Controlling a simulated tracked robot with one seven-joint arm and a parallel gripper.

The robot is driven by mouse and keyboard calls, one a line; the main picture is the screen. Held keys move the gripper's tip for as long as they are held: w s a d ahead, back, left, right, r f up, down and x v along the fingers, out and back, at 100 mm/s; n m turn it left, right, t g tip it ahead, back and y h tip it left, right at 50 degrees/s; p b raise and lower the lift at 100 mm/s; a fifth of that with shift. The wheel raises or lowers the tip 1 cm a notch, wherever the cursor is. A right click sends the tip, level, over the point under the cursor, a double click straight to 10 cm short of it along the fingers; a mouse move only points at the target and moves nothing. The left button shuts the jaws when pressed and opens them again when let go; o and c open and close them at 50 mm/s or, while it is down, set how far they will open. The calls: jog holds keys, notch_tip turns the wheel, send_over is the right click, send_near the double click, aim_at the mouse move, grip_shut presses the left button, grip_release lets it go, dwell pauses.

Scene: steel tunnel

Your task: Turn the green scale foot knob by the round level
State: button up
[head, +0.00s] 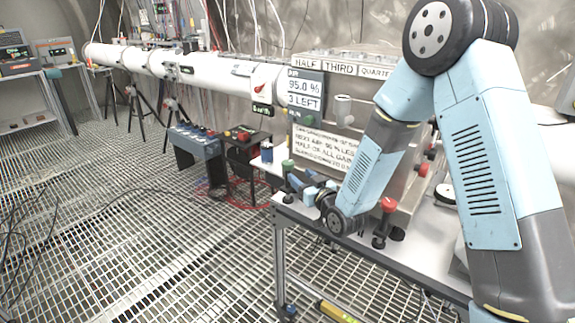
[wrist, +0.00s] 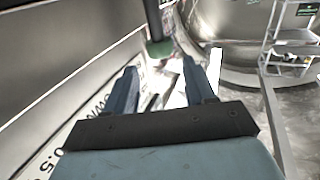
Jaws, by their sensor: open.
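A small green knob (head: 287,165) shows in the head view at the left end of the bench, beside the lower left corner of a metal box. A green knob on a dark stem (wrist: 160,48) shows in the wrist view, just beyond my fingertips and roughly centred between them. My gripper (wrist: 160,76) is open, with its two blue fingers apart and nothing between them. In the head view my gripper (head: 299,184) is low over the bench, close to the green knob; contact cannot be told. I cannot clearly make out the round level.
The metal box carries a display (head: 304,88) and a text sign (head: 325,148). A red knob (head: 388,204) stands on the bench right of my gripper. A blue knob (head: 267,151) is at the left. The grated floor (head: 130,210) is mostly open, with cables at left.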

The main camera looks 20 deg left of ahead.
aim_at(289, 167)
jog(key=x, duration=0.9)
jog(key=shift+w+a, duration=0.2)
jog(key=c, duration=0.7)
jog(key=shift+h, duration=0.3)
jog(key=shift+w+m+t+h, duration=0.1)
jog(key=shift+m+t+h, duration=2.2)
jog(key=shift+h, duration=0.7)
jog(key=shift+d+m, duration=0.1)
jog(key=shift+m, duration=0.2)
